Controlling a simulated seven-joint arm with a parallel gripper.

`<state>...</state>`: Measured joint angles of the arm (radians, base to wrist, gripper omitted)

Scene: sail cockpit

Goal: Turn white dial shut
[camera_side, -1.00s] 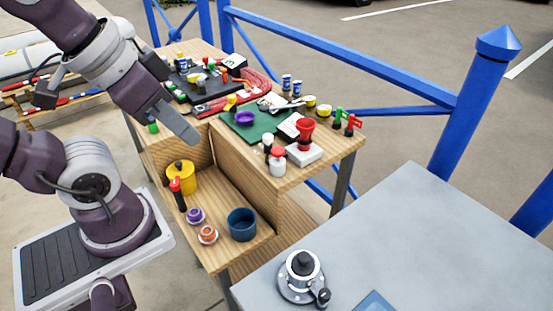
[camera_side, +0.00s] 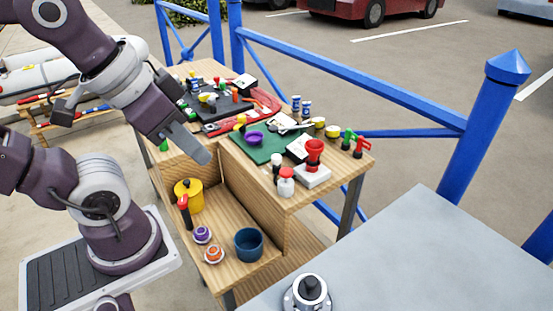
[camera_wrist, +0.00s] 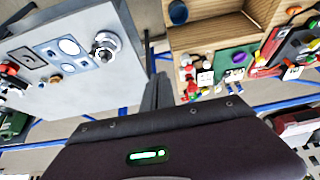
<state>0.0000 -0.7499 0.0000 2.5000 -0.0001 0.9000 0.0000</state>
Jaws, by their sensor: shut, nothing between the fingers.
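My gripper (camera_side: 201,154) is shut and empty, held in the air over the wooden bench in the side view. Its shut fingers (camera_wrist: 157,92) point up the picture in the wrist view. A round white-and-silver fitting with a black top (camera_side: 308,291) stands on the grey table, cut by the bottom edge of the side view. It seems to be the one at the grey panel's corner in the wrist view (camera_wrist: 106,46). My gripper is well apart from it. I cannot tell for sure whether this is the white dial, or how far it is turned.
The wooden bench (camera_side: 262,273) holds a yellow pot (camera_side: 188,197), a dark blue cup (camera_side: 248,245), a red funnel-like piece (camera_side: 314,152) and many small items. The grey table (camera_side: 400,255) is mostly bare in the side view. A blue railing (camera_side: 350,85) runs behind.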

